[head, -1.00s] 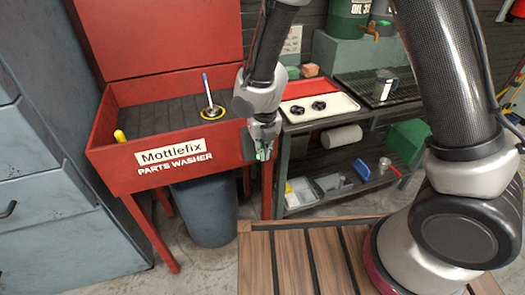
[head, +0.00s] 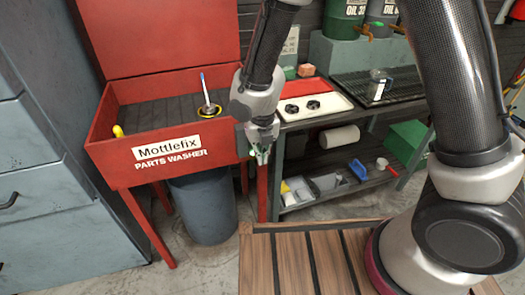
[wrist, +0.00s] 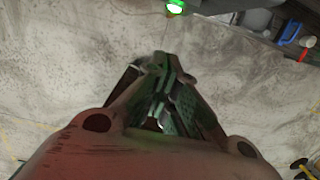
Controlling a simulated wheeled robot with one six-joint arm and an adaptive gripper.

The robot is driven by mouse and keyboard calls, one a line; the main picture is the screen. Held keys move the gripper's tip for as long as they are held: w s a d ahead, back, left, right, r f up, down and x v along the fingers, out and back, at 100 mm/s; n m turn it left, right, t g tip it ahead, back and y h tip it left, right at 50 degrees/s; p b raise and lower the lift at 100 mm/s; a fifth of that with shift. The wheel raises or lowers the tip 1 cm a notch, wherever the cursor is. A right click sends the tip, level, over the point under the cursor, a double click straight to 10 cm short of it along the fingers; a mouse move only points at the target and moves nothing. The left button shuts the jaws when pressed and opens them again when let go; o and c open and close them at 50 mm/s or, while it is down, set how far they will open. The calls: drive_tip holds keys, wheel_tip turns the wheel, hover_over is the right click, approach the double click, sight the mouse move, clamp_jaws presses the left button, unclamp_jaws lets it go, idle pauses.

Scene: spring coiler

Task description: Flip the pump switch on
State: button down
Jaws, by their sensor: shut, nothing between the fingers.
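The red parts washer (head: 110,172) stands at the left with its lid up. My gripper (head: 262,158) hangs in front of the washer's right front corner, fingers pointing down, and covers part of that corner. No pump switch shows clearly in the head view. In the wrist view my gripper (wrist: 165,60) is shut and empty over the concrete floor. A small green-lit part (wrist: 175,8) glows at the top edge, just beyond the fingertips and apart from them. It may be the pump switch or its lamp; its position cannot be told.
A brush (head: 205,88) stands in the washer basin. A grey bin (head: 203,215) sits under it. A workbench (head: 330,121) with a tray (head: 318,92) of black parts is at the right. Grey cabinets (head: 45,150) fill the left. Open floor lies below the gripper.

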wheel_tip(320, 180, up, 9)
drive_tip(key=s, duration=0.3)
drive_tip(key=shift+d, duration=0.35)
drive_tip(key=shift+f, duration=0.1)
drive_tip(key=s+d+r+n+t, duration=0.1)
drive_tip(key=s+d+r+n, duration=0.3)
drive_tip(key=d+n, duration=0.7)
drive_tip(key=s+d+r+n+t, duration=0.1)
drive_tip(key=s+d+r+n, duration=0.3)
drive_tip(key=d+r+n, duration=0.5)
drive_tip(key=s+d+r+n+t, duration=0.1)
drive_tip(key=s+d+r+n, duration=0.3)
drive_tip(key=d+n, duration=0.8)
wheel_tip(320, 180, up, 2)
drive_tip(key=shift+s+d+r+n, duration=0.2)
drive_tip(key=shift+d+n, duration=0.2)
drive_tip(key=shift+d, duration=0.35)
